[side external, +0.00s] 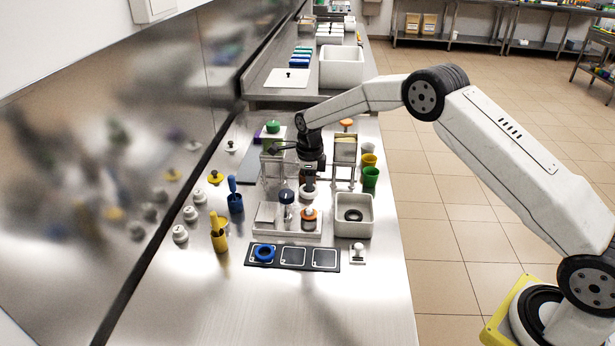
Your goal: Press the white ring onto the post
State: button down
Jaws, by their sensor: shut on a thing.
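The white ring (309,194) appears at the tip of my gripper (309,181), which points down and is shut on it. The ring is above the back right part of a pale tray (287,231). In the tray, an orange ring (308,214) sits around a part in front of the white ring, and a dark-topped clear piece (286,197) stands to its left. The post under the white ring is hidden or too small to make out, and I cannot tell whether the ring touches it.
A dark three-square panel (325,258) holds a blue ring (264,252). A white bin (353,229) with a black ring (353,215) stands right. Frames flank my gripper. The front counter is clear.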

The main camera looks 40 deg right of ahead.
aim_at(310, 196)
jog(key=shift+f, duration=0.2)
jog(key=shift+f, duration=2.4)
jog(key=shift+f, duration=0.45)
